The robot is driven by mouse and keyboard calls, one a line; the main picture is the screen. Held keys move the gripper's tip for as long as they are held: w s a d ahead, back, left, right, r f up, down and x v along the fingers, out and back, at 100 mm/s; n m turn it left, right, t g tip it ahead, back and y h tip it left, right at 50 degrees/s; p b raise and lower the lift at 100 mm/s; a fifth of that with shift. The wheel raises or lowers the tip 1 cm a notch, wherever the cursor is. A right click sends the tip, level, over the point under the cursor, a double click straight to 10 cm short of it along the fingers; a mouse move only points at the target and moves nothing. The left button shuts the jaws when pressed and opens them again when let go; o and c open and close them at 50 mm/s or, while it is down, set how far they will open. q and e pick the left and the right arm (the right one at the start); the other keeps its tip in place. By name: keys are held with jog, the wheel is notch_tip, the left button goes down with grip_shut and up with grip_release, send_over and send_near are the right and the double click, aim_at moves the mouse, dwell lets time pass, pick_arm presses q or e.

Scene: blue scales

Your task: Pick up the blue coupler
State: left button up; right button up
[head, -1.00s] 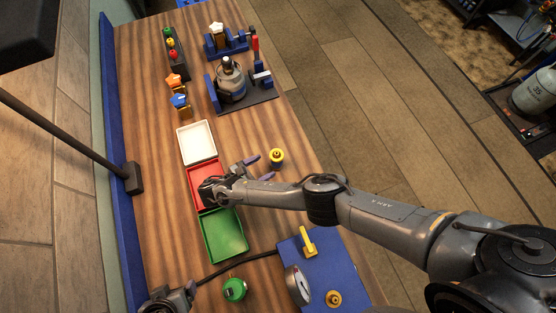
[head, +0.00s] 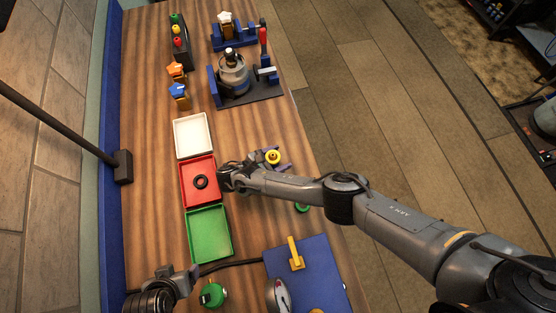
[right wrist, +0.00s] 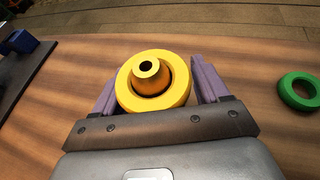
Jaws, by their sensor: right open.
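A blue star-shaped piece (head: 178,89) on a gold stand is the only blue coupler-like part I see; I cannot tell if it is the coupler. It stands at the upper left of the table in the head view. My right gripper (head: 269,161) is open, far from that piece. Its purple fingers lie either side of a yellow ring with a raised knob (head: 273,156). In the right wrist view this yellow piece (right wrist: 153,80) sits between the fingers; contact is unclear. My left gripper (head: 180,283) is at the lower left, its jaws unclear.
White (head: 193,136), red (head: 187,196) and green (head: 209,234) trays stand in a row. A green ring (head: 302,208) lies near the right table edge.

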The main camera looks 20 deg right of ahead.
jog(key=shift+a, duration=0.2)
jog(key=c, duration=1.2)
jog(key=shift+r, duration=0.1)
